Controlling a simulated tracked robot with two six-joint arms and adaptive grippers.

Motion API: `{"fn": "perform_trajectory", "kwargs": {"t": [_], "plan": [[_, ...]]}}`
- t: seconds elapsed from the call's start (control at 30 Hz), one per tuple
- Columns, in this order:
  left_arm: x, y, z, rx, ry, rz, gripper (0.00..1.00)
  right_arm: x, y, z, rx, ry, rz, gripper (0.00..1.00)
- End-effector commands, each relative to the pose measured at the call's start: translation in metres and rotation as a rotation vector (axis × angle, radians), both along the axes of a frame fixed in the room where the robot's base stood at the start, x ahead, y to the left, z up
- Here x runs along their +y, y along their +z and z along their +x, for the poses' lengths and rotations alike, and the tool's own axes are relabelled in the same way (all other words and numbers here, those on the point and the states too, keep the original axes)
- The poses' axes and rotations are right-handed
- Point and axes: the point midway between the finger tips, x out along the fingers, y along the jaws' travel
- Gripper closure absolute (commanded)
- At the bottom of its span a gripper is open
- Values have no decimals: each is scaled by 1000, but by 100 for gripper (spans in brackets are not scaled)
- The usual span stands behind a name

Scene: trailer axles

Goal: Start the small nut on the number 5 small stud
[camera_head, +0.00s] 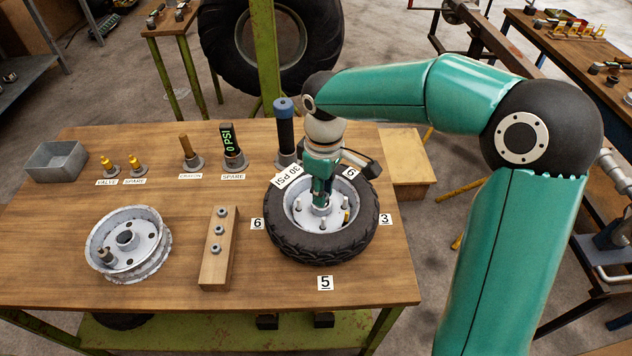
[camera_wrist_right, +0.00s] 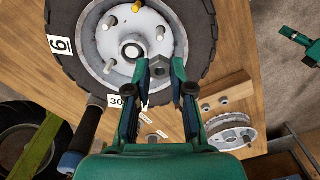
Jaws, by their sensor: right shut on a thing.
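The wheel with its black tyre (camera_head: 285,238) lies flat on the bench, its pale rim facing up with several studs. The number 5 card (camera_head: 325,283) lies on the bench in front of the tyre. The stud nearest that card (camera_head: 322,226) stands bare at the front of the rim. My right gripper (camera_head: 321,200) is over the wheel's middle. In the right wrist view its fingertips are shut on a small grey nut (camera_wrist_right: 160,68), whose open hole shows. The nut appears apart from the studs, but its height is hard to judge. My left gripper is not in view.
A wooden block (camera_head: 213,270) with several nuts stands left of the wheel. A bare rim (camera_head: 128,243) lies further left. A grey bin (camera_head: 57,160) is at the far left.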

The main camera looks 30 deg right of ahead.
Motion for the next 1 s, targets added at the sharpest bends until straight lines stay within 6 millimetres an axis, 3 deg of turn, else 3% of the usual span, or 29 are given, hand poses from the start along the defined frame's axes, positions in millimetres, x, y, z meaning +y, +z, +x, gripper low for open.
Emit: {"fn": "perform_trajectory", "kwargs": {"t": [0.43,1.0], "plan": [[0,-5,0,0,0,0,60,0,-6,0,-1,-1,-3,100],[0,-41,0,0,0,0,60,0,-53,0,-1,-1,-3,100]]}}
